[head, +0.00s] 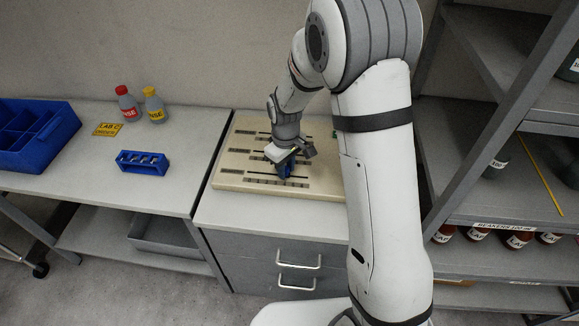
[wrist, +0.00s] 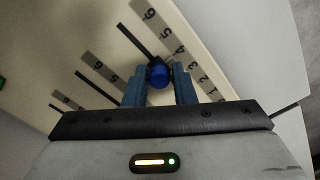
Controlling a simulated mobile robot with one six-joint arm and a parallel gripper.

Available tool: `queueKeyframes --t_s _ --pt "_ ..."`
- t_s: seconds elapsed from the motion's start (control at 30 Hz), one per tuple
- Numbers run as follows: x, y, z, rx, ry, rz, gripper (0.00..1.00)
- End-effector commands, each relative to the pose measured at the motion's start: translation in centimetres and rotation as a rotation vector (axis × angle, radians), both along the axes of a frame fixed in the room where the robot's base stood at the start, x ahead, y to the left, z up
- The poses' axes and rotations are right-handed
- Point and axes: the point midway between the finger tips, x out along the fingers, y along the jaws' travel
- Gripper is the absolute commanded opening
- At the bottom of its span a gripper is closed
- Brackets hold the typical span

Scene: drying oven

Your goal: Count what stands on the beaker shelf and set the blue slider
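The blue slider (wrist: 159,75) is a round blue knob on a slotted cream panel (head: 228,172); its exact setting against the numbered scale is unclear. My gripper (wrist: 159,88) has a finger on each side of the knob, and they appear to touch it. In the head view my gripper (head: 285,168) is down at the panel and hides part of it. The beaker shelf (head: 505,226), labelled BEAKERS, is at the right. A grey vessel (head: 497,163) stands above that label; my arm hides the shelf's left part, so its full contents cannot be counted.
Several dark red bottles (head: 518,239) stand below the label. A yellow rod (head: 540,172) leans at the rack. On the left bench are a blue bin (head: 40,150), a blue rack (head: 143,163), a red-capped bottle (head: 127,105) and a yellow-capped bottle (head: 154,106).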

Motion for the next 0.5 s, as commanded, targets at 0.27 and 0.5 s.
queueKeyframes --t_s 0.27,0.5 --pt "0.04 -0.14 -0.02 0.0 0.0 -0.003 0.41" --pt "0.1 -0.13 0.49 0.001 -0.003 -0.003 0.41"
